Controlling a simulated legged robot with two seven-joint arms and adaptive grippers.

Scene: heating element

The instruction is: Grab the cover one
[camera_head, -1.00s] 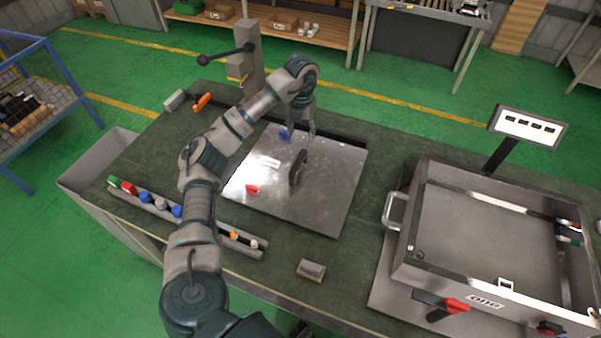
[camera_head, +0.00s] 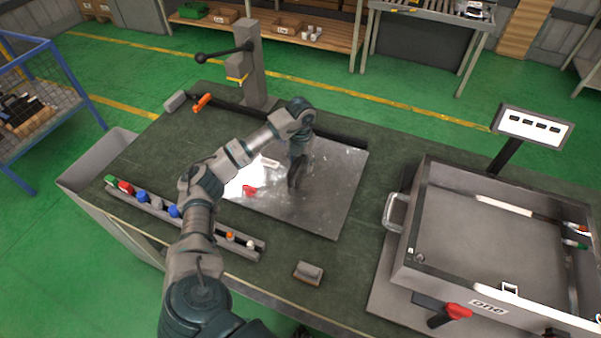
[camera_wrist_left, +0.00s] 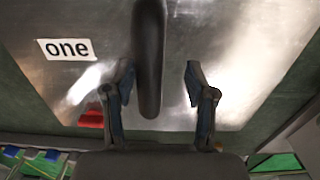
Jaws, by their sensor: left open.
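The cover one is a shiny metal plate (camera_head: 335,190) lying flat on the green worktop, with a dark upright handle (camera_head: 293,184) near its middle. The wrist view shows the plate (camera_wrist_left: 240,40), its white "one" label (camera_wrist_left: 66,49) and the dark bar handle (camera_wrist_left: 149,60). My left gripper (camera_head: 298,162) is over the plate at the handle. In the wrist view its two fingers (camera_wrist_left: 160,82) are open, one on each side of the handle's near end, with gaps showing. Part of the handle is hidden by the gripper in the head view. My right gripper is not seen.
A red part (camera_head: 249,190) is on the plate. A metal box marked "one" (camera_head: 500,255) with a side handle stands right. A rack of coloured knobs (camera_head: 185,220) lines the front left edge. A small block (camera_head: 308,272) lies in front. A lever stand (camera_head: 255,70) is behind.

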